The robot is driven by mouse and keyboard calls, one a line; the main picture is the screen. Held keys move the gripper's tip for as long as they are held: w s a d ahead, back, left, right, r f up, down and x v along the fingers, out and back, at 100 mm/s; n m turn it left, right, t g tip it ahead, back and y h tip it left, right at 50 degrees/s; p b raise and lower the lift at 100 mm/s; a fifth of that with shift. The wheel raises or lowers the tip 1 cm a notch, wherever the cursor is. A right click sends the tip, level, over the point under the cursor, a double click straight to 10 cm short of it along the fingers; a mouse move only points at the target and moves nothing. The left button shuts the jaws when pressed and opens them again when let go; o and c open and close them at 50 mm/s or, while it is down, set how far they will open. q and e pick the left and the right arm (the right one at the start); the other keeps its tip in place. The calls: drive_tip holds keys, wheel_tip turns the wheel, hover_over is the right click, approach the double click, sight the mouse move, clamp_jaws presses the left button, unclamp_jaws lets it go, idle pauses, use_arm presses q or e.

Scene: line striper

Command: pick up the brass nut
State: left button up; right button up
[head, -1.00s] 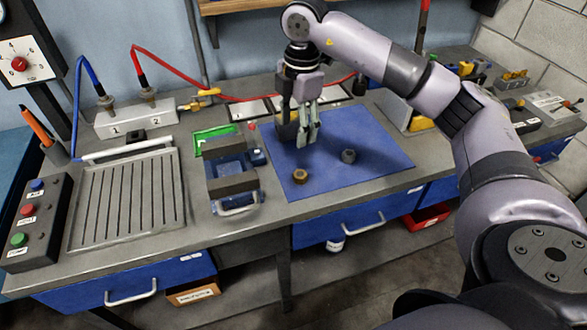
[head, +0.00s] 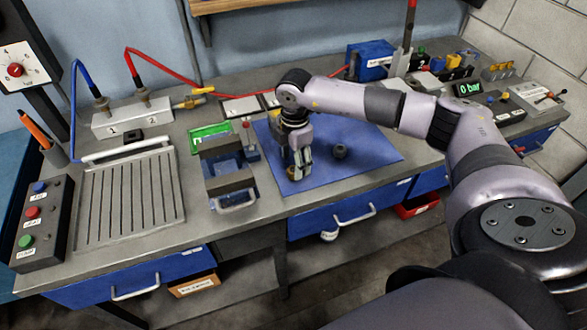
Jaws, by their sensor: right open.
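The brass nut (head: 291,173) lies on the blue mat (head: 365,155), near its front left part. Only a small bit of it shows; the fingers cover most of it. My right gripper (head: 298,172) points down right at the nut, its fingers open around or just over it; I cannot tell which. A dark grey nut (head: 340,151) lies on the mat to the right of the gripper. My left gripper is out of view.
A blue vise-like fixture (head: 226,170) with a metal handle stands close left of the mat. A small red-topped part (head: 247,135) stands at the mat's left edge. The mat's right side is clear. A ribbed metal tray (head: 130,200) lies further left.

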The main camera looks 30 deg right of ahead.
sight(293, 169)
drive_tip(key=shift+w+f+p, duration=0.15)
drive_tip(key=shift+f+p, duration=0.25)
drive_tip(key=shift+f, duration=1.35)
drive_tip(key=c, duration=1.3)
